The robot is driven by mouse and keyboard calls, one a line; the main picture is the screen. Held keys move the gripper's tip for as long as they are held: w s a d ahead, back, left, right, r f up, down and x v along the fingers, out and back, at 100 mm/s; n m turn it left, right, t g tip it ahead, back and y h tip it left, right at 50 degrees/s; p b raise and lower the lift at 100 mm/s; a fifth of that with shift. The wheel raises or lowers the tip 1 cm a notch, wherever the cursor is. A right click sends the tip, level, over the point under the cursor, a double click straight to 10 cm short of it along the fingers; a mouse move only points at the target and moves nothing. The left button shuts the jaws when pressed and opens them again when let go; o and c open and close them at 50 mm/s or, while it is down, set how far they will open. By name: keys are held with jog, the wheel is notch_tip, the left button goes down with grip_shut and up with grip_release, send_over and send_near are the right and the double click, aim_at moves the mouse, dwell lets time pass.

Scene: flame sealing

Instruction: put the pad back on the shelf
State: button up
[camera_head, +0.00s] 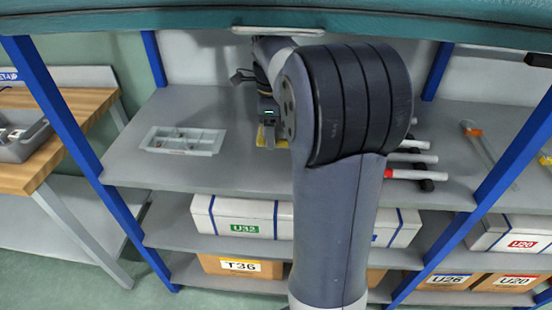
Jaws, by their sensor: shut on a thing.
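A yellow pad (261,137) shows at the lower end of my gripper (266,128), over the grey shelf (230,170). My gripper is shut on the pad. My arm hides the pad's right side and most of the fingers. I cannot tell whether the pad touches the shelf or is held just above it.
A grey compartment tray (183,140) lies on the shelf to the left. Several white tubes (408,158) with coloured ends lie on the right, partly behind my arm. Blue posts (62,122) frame the shelf. A wooden bench (62,125) stands far left. The shelf between tray and gripper is clear.

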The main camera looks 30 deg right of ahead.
aim_at(273, 168)
notch_tip(273, 168, down, 10)
jog(key=shift+r+b, duration=0.2)
jog(key=shift+b, duration=0.2)
jog(key=shift+f, duration=0.1)
jog(key=o, duration=0.4)
jog(key=shift+f, duration=0.1)
jog(key=o, duration=0.5)
notch_tip(273, 168, up, 8)
jog(key=shift+f+p, duration=0.1)
jog(key=shift+p, duration=0.2)
